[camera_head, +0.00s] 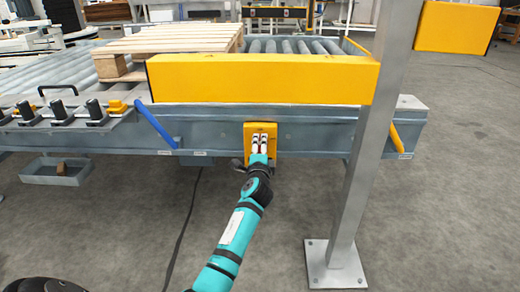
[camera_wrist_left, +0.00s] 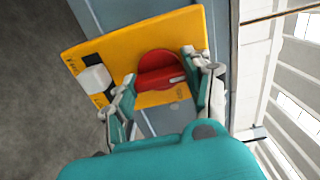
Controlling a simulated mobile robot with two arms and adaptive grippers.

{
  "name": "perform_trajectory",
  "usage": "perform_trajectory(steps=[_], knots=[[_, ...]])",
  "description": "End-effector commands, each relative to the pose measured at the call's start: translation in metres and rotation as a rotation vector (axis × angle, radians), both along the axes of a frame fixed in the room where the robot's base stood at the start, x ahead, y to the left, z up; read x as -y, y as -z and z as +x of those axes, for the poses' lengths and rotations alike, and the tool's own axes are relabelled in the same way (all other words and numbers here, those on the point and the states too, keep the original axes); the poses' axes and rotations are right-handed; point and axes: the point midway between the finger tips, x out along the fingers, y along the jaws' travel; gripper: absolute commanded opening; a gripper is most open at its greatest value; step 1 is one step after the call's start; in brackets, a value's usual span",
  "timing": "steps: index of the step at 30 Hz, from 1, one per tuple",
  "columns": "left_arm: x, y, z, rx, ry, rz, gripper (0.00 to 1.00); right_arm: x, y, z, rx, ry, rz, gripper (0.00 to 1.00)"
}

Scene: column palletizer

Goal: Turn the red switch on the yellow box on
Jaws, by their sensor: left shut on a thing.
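The yellow box (camera_head: 272,130) is mounted on the grey side of the conveyor frame. It fills much of the left wrist view (camera_wrist_left: 118,52), tilted in the picture. The red switch (camera_wrist_left: 158,66) is a round red knob with a raised grip bar on the box face. My left gripper (camera_head: 260,146) is at the front of the box. In the left wrist view its fingers stand on either side of the switch and are shut on it. In the head view the gripper hides the switch. My right gripper is not in view.
A steel post (camera_head: 367,150) with a floor plate stands right of my left arm. A long yellow guard (camera_head: 260,80) runs above the box, with a wooden pallet (camera_head: 170,42) behind it. A blue bar (camera_head: 152,124) is to the left. The floor in front is mostly clear.

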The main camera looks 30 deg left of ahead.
Motion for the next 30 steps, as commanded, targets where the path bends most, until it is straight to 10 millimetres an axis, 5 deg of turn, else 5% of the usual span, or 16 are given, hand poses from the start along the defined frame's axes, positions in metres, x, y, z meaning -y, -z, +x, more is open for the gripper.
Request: perform_trajectory(steps=[14,15,19,30], knots=[[0.0004,0.0029,-0.0005,0.002,-0.001,-0.015,0.18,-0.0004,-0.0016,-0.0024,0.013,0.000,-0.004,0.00],[0.0003,0.0028,-0.0005,0.002,-0.001,-0.015,0.56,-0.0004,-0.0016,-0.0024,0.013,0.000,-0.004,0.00],[0.0002,0.0020,-0.0003,0.003,-0.001,-0.013,0.73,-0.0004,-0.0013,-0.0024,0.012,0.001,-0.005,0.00],[0.0029,0.0012,-0.0045,0.004,0.000,-0.010,0.75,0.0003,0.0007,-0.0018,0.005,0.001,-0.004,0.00]])
